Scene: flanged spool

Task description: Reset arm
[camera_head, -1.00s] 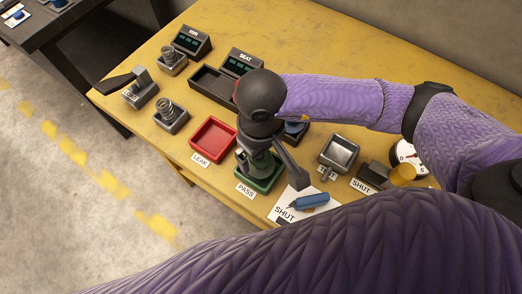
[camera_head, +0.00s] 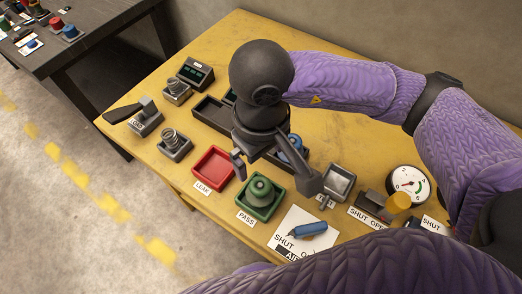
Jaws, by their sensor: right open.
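My right gripper (camera_head: 275,175) is raised above the yellow table, open and empty, its two fingers spread. Below it, a dark green flanged spool (camera_head: 261,190) stands in the green PASS tray (camera_head: 262,212), apart from the fingers. The red LEAK tray (camera_head: 213,168) beside it is empty. My right arm comes in from the right across the table. A purple sleeve of mine fills the bottom edge. My left gripper is not in view.
Spring fixtures (camera_head: 174,144), a lever fixture (camera_head: 147,118) and a display box (camera_head: 196,72) stand at the left. A blue tool (camera_head: 308,230) lies on a white SHUT card (camera_head: 290,245). A gauge (camera_head: 408,182) and a yellow knob (camera_head: 398,203) are at the right.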

